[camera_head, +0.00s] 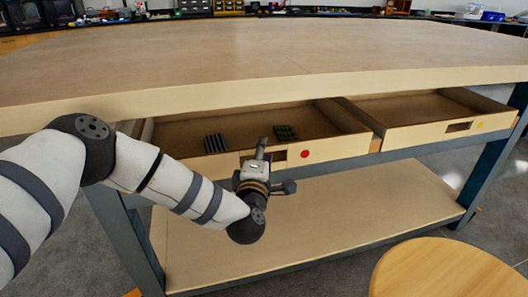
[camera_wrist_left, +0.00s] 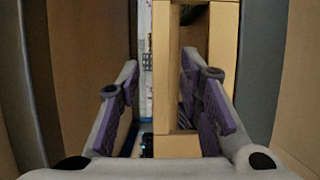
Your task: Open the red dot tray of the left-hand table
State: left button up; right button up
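The red dot tray (camera_head: 342,147) is a wooden drawer under the tabletop, marked by a red dot (camera_head: 305,154) on its front. It stands partly pulled out, with dark ribbed items inside. My left gripper (camera_head: 259,164) is at its front, by the handle slot (camera_head: 279,155), partly covering it. In the left wrist view, the gripper (camera_wrist_left: 160,78) has its purple-padded fingers apart. The drawer front (camera_wrist_left: 165,145) lies between and beyond them, with the right finger over the dark slot. Whether that finger is inside the slot cannot be told. My right gripper is not in view.
A second drawer with a yellow dot (camera_head: 425,132) also stands partly out, on the right. The tabletop (camera_head: 250,55) is bare above, and a lower shelf (camera_head: 320,215) lies below. A round wooden top (camera_head: 450,270) stands at the front right.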

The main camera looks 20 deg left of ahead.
pick_arm(q)
jog(key=shift+x, duration=1)
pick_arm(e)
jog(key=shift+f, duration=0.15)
pick_arm(q)
grip_shut()
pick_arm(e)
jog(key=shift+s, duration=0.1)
